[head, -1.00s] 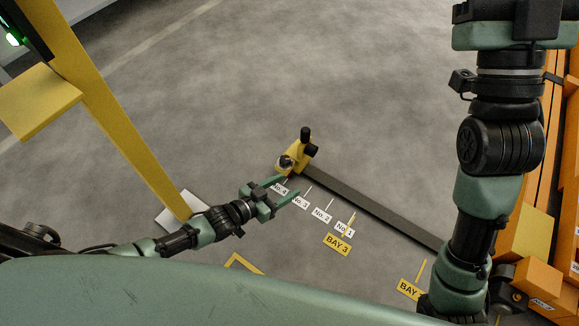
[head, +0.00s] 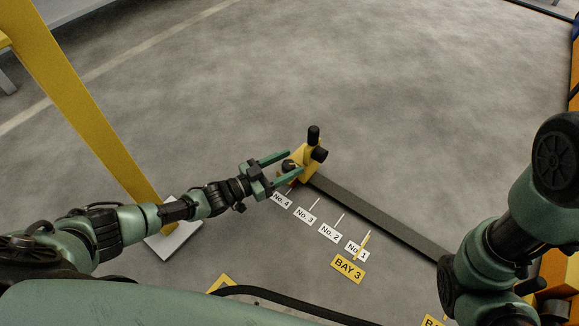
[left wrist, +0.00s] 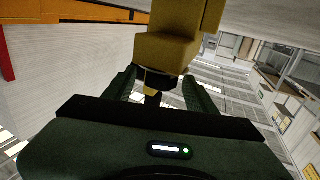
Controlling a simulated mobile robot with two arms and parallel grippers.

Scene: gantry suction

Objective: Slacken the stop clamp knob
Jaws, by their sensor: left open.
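The stop clamp is a yellow block (head: 308,172) at the far end of a dark rail (head: 375,215), with a black upright handle (head: 313,135) on top. A dark round knob (head: 288,165) is on its left side. My left gripper (head: 293,164) is open, its green fingers reaching to either side of this knob. In the left wrist view the yellow block (left wrist: 165,52) is ahead, with a dark part between the fingers (left wrist: 160,88). I cannot tell whether the fingers touch the knob. My right arm is at the right edge; its gripper is out of view.
White labels from No. 4 (head: 281,200) to No. 1 (head: 356,250) line the rail's near side, with a yellow BAY 3 sign (head: 348,268). A yellow post (head: 90,110) stands on a white base plate (head: 172,240) at left. The floor beyond is clear.

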